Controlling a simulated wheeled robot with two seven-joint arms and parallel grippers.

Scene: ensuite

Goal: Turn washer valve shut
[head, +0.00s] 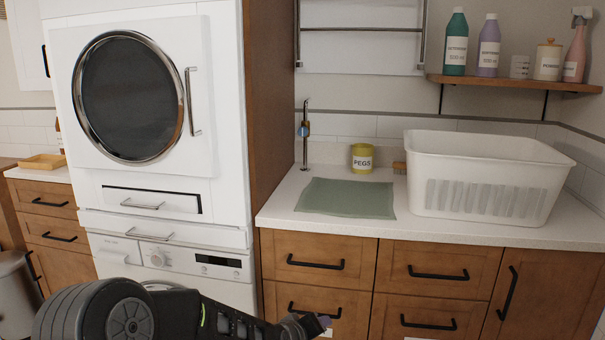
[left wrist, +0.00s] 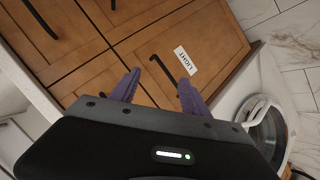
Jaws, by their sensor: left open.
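What looks like the washer valve (head: 304,131) is on a thin upright metal pipe at the back of the counter, with a small blue part and a brass-coloured part. It is small here, so I cannot tell how its handle is turned. My left gripper (head: 318,322) is low in front of the drawers, well below and in front of the valve and apart from it. In the left wrist view, the left gripper (left wrist: 158,84) has its purple fingers spread, with nothing between them, facing wooden cabinet fronts. My right gripper is not in view.
A green cloth (head: 347,197) lies on the counter (head: 277,207) before the pipe. A yellow pegs tin (head: 362,158) and a white basket (head: 480,185) stand to its right. A tall appliance housing (head: 268,90) borders its left. A washer door (left wrist: 266,133) shows in the left wrist view.

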